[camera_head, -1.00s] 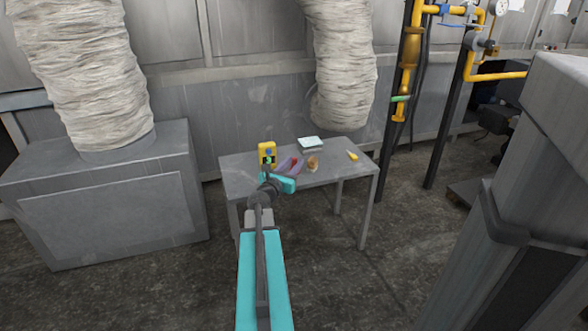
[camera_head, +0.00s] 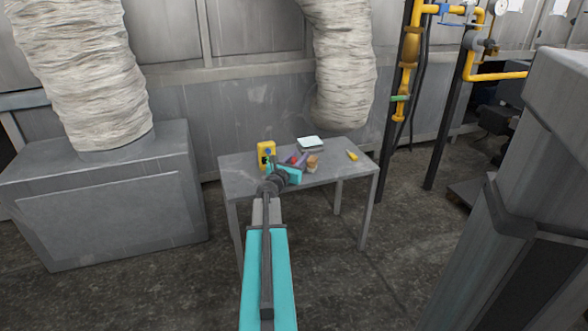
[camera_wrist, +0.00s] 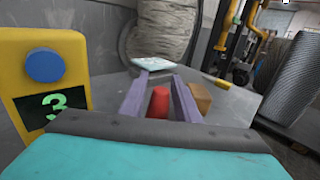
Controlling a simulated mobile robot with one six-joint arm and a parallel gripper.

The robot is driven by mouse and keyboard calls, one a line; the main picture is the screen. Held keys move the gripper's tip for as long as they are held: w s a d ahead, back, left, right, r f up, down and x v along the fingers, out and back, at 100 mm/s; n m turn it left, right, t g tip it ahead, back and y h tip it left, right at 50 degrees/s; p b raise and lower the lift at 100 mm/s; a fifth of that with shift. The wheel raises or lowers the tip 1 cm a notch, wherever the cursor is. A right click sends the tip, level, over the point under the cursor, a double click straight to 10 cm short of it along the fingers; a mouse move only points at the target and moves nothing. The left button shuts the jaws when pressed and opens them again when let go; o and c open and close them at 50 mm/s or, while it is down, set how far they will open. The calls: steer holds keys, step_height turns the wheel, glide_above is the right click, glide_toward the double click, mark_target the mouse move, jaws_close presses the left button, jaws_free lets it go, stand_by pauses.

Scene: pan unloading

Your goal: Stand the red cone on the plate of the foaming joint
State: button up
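The red cone (camera_wrist: 158,104) stands on the grey table between the two purple fingers of my gripper (camera_wrist: 157,88) in the wrist view. A narrow gap shows on each side of it, so my gripper is open around it. Its lower part is hidden behind the gripper's body. In the head view the cone (camera_head: 293,159) is a small red spot by my gripper (camera_head: 297,160). A low block with a pale, flat top (camera_head: 311,143) lies at the table's back; it also shows beyond the fingertips in the wrist view (camera_wrist: 153,64). I cannot tell whether it is the foaming joint's plate.
A yellow box (camera_head: 266,152) with a blue button and a green "3" stands close left of my gripper. A brown block (camera_wrist: 201,98) is just right of the right finger. A small yellow piece (camera_head: 352,155) lies farther right. The table's (camera_head: 338,170) right part is mostly clear.

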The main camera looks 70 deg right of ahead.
stand_by(0.4)
jaws_close()
step_height(320, 180, up, 18)
steer(key=p, duration=0.7)
stand_by(0.6)
